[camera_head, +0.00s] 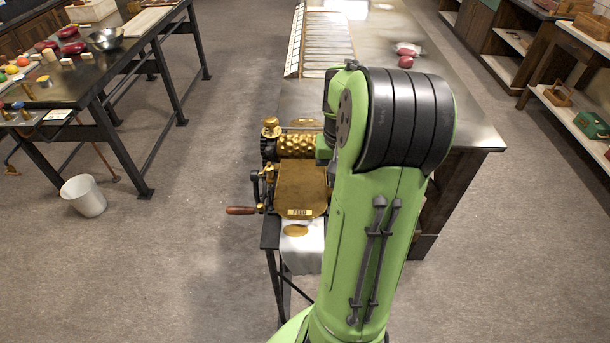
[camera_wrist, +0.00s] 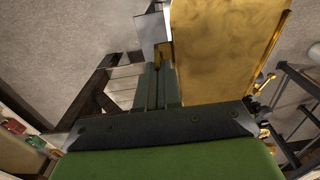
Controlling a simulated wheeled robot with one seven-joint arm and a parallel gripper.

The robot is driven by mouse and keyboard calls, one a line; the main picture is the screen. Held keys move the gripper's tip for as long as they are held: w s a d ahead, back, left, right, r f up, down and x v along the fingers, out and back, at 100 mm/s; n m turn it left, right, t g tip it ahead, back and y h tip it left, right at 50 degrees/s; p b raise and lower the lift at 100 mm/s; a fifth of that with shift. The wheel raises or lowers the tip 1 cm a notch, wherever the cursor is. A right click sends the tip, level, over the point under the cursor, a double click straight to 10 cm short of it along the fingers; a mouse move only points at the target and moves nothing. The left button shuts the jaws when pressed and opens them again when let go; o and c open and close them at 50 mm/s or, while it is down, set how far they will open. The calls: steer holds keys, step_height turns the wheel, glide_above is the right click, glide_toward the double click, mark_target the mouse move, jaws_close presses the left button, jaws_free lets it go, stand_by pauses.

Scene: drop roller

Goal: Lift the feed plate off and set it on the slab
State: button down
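The feed plate (camera_head: 300,190) is a broad brass-coloured sheet marked FEED, on the front of the roller machine, below its embossed brass roller (camera_head: 297,146). Its right edge is hidden behind my arm. In the wrist view the plate (camera_wrist: 225,45) fills the upper right. My gripper (camera_wrist: 160,62) has its fingers close together at the plate's left edge, with a small brass part between the tips. It looks shut on that edge part. The slab appears to be the long metal-topped table (camera_head: 385,25) behind the machine.
A crank with a wooden handle (camera_head: 241,210) sticks out left of the machine. A pale sheet (camera_head: 302,250) lies below the plate. A ruled strip (camera_head: 328,45) and red pieces (camera_head: 406,61) lie on the slab; bare top shows between them. A white bucket (camera_head: 83,196) stands left.

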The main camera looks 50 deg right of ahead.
steer(key=shift+r+p, duration=2.15)
steer(key=shift+r, duration=0.65)
steer(key=shift+f, duration=0.15)
